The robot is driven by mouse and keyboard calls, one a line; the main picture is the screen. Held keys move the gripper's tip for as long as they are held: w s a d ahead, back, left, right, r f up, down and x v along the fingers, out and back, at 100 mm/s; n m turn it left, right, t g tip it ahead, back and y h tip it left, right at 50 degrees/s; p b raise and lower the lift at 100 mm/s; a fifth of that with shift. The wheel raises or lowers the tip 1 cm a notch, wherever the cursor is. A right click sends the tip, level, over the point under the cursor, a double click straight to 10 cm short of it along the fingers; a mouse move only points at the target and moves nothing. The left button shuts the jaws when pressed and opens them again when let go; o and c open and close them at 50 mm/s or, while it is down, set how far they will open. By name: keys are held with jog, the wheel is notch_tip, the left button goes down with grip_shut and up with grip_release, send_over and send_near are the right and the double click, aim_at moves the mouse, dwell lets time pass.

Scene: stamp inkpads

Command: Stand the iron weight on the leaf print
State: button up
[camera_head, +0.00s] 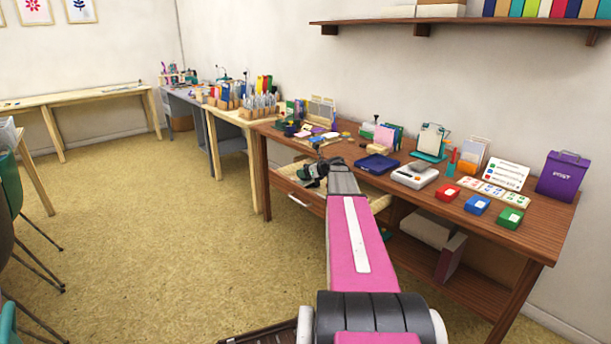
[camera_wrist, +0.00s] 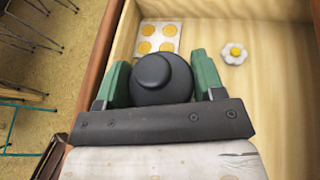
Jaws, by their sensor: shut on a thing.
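My gripper (camera_wrist: 160,66) has two green fingers, one on each side of the dark grey, round-topped iron weight (camera_wrist: 164,88). It is shut on the weight. In the wrist view the weight hangs over the pale wooden interior of the open drawer (camera_wrist: 285,120); its underside is hidden. In the head view my gripper (camera_head: 312,172) is above the open drawer (camera_head: 290,192) at the desk's front, and the weight is too small to make out. I cannot pick out the leaf print for sure in either view.
In the drawer lie a sheet with orange discs (camera_wrist: 147,32) and a white flower-shaped piece with a yellow centre (camera_wrist: 234,53). The desk (camera_head: 445,223) carries a dark blue tray (camera_head: 377,164), a white device (camera_head: 414,175), red, blue and green boxes, and a purple post box (camera_head: 563,177).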

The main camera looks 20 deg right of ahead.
jog(key=shift+f, duration=0.6)
jog(key=shift+f, duration=0.15)
jog(key=o, duration=1.5)
jog(key=shift+o, duration=0.2)
jog(key=shift+s+r, duration=0.15)
jog(key=shift+r, duration=0.05)
jog(key=v, duration=1.1)
jog(key=shift+s+d, duration=0.2)
jog(key=shift+d, duration=0.05)
